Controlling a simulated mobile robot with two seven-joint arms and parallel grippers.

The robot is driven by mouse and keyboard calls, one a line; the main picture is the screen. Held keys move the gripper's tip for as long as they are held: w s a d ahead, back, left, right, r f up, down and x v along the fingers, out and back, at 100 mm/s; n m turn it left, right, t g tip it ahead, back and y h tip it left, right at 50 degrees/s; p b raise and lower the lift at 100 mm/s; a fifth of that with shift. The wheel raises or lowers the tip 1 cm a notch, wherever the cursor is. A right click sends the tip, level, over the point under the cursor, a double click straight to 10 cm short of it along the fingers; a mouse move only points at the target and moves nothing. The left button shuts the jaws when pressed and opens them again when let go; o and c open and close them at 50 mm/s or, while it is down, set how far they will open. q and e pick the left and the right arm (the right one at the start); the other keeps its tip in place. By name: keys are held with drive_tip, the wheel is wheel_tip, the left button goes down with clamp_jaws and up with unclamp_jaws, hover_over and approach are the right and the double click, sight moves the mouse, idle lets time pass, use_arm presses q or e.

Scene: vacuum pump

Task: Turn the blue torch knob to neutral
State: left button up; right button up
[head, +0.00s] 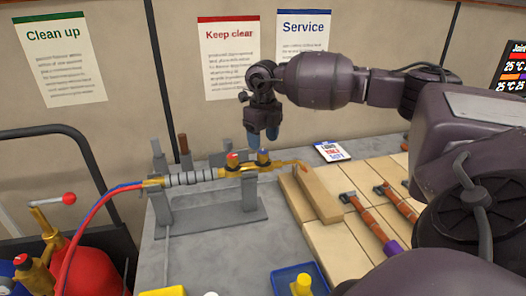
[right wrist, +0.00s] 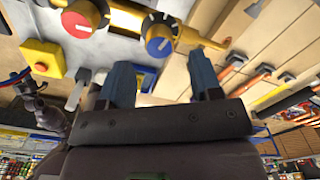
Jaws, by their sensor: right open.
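The brass torch (head: 205,175) lies level on a grey stand, with a red knob (head: 232,158) and a blue knob (head: 263,157) on top. The right wrist view shows the blue knob (right wrist: 160,46) and the red knob (right wrist: 78,22) from close by. My right gripper (head: 262,137) points down just above the blue knob, its blue fingers open and empty. In the right wrist view the fingers (right wrist: 163,72) lie to either side of the blue knob's line, with the tips apart from it. The knob's exact pointer direction is hard to read. My left gripper does not show clearly.
Orange-handled tools (head: 365,215) lie on the wooden boards. A blue tray (head: 283,278) with a yellow piece is at the front.

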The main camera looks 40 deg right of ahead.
sight(263, 151)
drive_tip(key=shift+w+f, duration=0.1)
drive_tip(key=shift+f, duration=2.3)
drive_tip(key=shift+c, duration=0.3)
drive_tip(key=c, duration=0.9)
drive_tip(key=shift+f+n, duration=0.1)
drive_tip(key=shift+n, duration=0.5)
drive_tip(key=shift+n+b, duration=0.5)
drive_tip(key=shift+n, duration=0.3)
drive_tip(key=o, duration=1)
drive_tip(key=shift+c, duration=0.2)
drive_tip(key=shift+r, duration=0.2)
